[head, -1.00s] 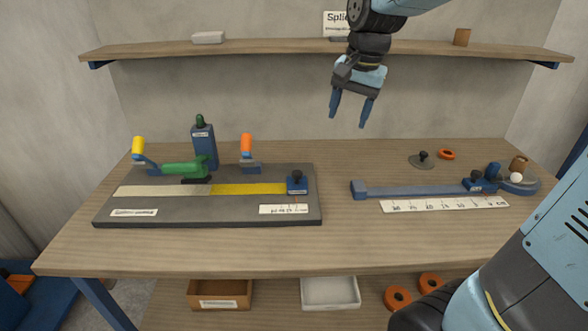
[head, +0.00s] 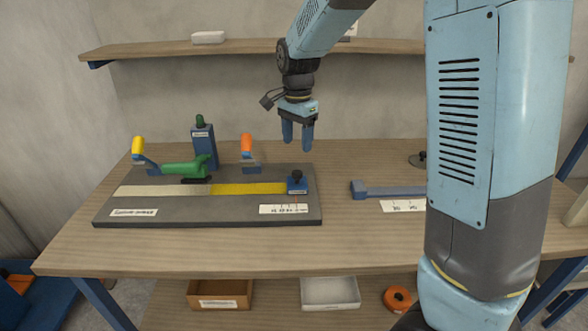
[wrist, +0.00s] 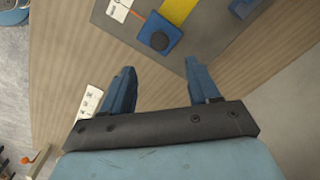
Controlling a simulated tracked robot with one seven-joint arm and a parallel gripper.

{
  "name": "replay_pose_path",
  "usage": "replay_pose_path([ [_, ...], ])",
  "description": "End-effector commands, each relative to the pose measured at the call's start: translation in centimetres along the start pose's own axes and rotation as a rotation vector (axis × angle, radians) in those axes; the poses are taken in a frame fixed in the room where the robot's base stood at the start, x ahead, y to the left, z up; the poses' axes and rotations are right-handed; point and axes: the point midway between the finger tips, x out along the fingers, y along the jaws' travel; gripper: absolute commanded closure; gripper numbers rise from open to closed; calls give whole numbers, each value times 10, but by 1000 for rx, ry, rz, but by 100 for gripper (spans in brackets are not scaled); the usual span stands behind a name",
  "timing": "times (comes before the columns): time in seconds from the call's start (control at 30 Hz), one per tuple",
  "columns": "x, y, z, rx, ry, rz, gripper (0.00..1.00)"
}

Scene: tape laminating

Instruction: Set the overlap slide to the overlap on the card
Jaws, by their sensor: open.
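The overlap slide (head: 297,182) is a blue block with a black knob at the right end of the yellow tape on the dark grey board (head: 130,200). A white scale strip (head: 270,209) lies just in front of it; its figures are too small to read surely. In the wrist view the slide (wrist: 158,35) lies beyond the fingertips. My gripper (head: 297,145) is open and empty, above and apart from the slide, fingers downward. It also shows in the wrist view (wrist: 160,70). The card on the shelf is almost wholly hidden behind my arm.
A blue post (head: 203,147) rises behind. A blue rail (head: 395,191) lies right, partly behind my arm. The shelf (head: 150,52) runs above the bench.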

Motion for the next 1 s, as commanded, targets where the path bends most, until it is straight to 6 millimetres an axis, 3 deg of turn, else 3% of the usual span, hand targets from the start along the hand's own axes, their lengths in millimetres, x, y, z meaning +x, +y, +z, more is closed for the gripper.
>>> replay_pose_path([
  [0.3, 57, 1, 0, 0, -1, 3, 39],
  [0.5, 84, 0, 0, -1, -1, 1, 39],
  [0.7, 98, 0, 0, -2, 0, 1, 39],
  [1.0, 99, 0, 1, -2, 0, 0, 39],
])
